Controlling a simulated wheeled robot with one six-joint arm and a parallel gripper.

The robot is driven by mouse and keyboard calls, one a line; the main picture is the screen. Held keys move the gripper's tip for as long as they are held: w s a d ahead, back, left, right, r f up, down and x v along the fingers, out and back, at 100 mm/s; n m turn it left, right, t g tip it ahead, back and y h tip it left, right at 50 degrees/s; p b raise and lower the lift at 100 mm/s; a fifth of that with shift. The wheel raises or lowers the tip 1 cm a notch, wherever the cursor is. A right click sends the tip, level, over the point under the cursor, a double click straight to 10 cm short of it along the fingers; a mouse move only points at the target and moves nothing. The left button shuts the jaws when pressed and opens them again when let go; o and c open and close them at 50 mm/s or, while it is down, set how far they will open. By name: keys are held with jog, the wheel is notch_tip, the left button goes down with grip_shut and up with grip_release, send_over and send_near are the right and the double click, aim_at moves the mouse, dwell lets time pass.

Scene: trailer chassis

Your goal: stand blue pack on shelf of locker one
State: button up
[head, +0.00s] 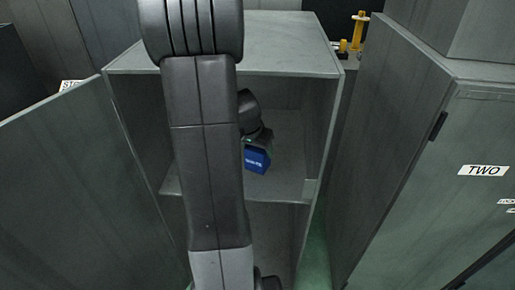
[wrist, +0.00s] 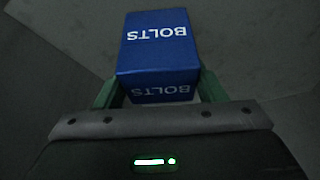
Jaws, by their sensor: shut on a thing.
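The blue pack (head: 257,160) is a box lettered BOLTS, seen inside an open grey locker (head: 225,58). In the wrist view the blue pack (wrist: 157,42) sits between the green fingers of my gripper (wrist: 155,92), which is shut on it. The pack is above the locker's shelf (head: 285,187) in the head view; I cannot tell whether its base touches the shelf. My arm hides the left part of the shelf and most of my gripper in the head view. No number for this locker is readable.
The open locker's door (head: 75,185) swings out at the left. A closed locker marked TWO (head: 440,190) stands at the right, with a narrow gap between. The shelf's visible right part is clear. A yellow object (head: 358,32) stands behind.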

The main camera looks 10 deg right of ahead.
jog(key=shift+f+b, duration=0.55)
jog(key=shift+b, duration=0.05)
jog(key=o, duration=1.1)
jog(key=shift+o, duration=0.2)
jog(key=shift+r, duration=0.1)
jog(key=shift+r+p, duration=0.75)
jog(key=shift+p, duration=0.3)
jog(key=v, duration=0.5)
jog(key=shift+s, duration=0.1)
jog(key=s+a+b, duration=0.1)
jog(key=s+a, duration=0.6)
jog(key=s, duration=0.2)
jog(key=shift+s+a+f, duration=0.2)
jog(key=shift+a, duration=0.05)
